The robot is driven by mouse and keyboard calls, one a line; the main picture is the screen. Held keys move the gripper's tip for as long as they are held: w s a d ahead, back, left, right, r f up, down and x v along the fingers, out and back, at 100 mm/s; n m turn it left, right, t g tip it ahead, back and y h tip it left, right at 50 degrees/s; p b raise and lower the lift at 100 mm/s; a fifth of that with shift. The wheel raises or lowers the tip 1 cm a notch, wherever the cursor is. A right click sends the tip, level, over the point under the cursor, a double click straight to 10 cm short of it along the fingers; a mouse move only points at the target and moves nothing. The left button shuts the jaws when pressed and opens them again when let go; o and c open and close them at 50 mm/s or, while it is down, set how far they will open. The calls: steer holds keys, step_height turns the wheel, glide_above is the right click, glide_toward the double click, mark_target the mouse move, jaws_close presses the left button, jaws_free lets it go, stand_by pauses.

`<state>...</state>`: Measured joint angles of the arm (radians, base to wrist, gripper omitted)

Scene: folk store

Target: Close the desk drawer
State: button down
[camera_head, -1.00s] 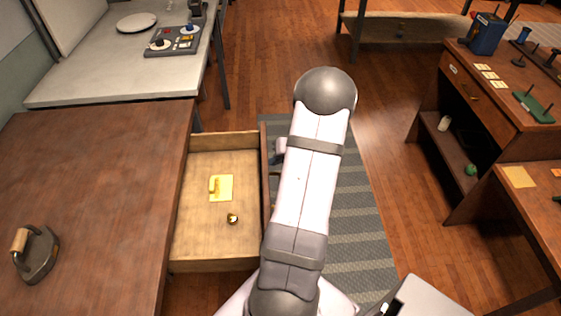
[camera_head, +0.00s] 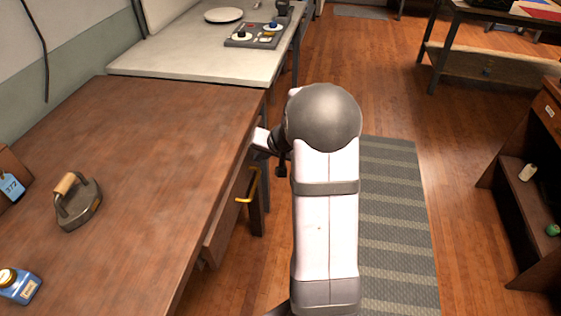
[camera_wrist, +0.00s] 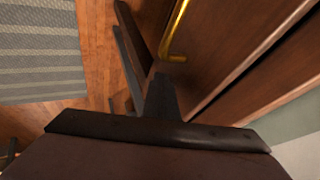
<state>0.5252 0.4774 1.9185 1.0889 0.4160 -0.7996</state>
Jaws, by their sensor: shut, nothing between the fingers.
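The desk (camera_head: 150,170) has a brown wooden top. Its drawer front (camera_head: 222,222) shows along the desk's right side, with a brass handle (camera_head: 248,186). No drawer inside shows, and the front sits close to the desk edge; I cannot tell if it is fully flush. In the wrist view the drawer front (camera_wrist: 215,45) and brass handle (camera_wrist: 176,40) are near my gripper (camera_wrist: 163,88). My gripper is shut and empty, beside the drawer front; I cannot tell if it touches.
A pale table (camera_head: 200,62) with a plate (camera_head: 223,15) is behind. A striped mat (camera_head: 393,230) lies on the open floor right of my arm. A shelf unit (camera_head: 525,205) stands at far right.

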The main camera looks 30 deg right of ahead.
steer(key=shift+w+a+r, duration=0.1)
steer(key=shift+w+a, duration=0.75)
steer(key=shift+a, duration=0.05)
steer(key=s+d+r+b, duration=0.1)
steer(key=s+d+r, duration=0.3)
steer(key=s+r, duration=0.3)
steer(key=shift+s+r+b, duration=0.4)
steer(key=shift+s, duration=0.65)
